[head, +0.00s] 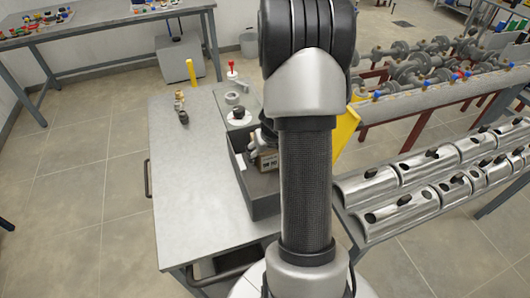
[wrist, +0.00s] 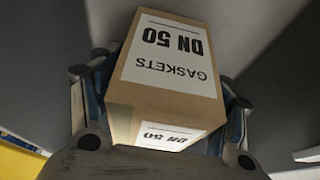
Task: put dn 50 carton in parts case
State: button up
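The DN 50 carton (wrist: 165,85) is a brown box with white labels reading "GASKETS DN 50". In the wrist view it sits between the two fingers of my gripper (wrist: 163,100), which bear on its sides. In the head view the carton (head: 266,158) shows partly behind my arm, inside or just above the dark grey parts case (head: 264,204). My gripper (head: 264,138) is mostly hidden by the arm there. I cannot tell whether the carton touches the case floor.
The case stands on a grey metal table (head: 190,195) whose left part is clear. Behind it are small brass and dark fittings (head: 181,108) and a round plate with stacked parts (head: 238,114). A rack of metal half-shells (head: 400,190) stands at right.

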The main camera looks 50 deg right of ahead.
jog(key=shift+o, duration=0.6)
jog(key=shift+r, duration=0.2)
jog(key=p+v, duration=0.5)
jog(key=v, duration=0.6)
jog(key=shift+s+r+p, duration=0.15)
jog(key=shift+r+p, duration=0.2)
jog(key=shift+p, duration=0.05)
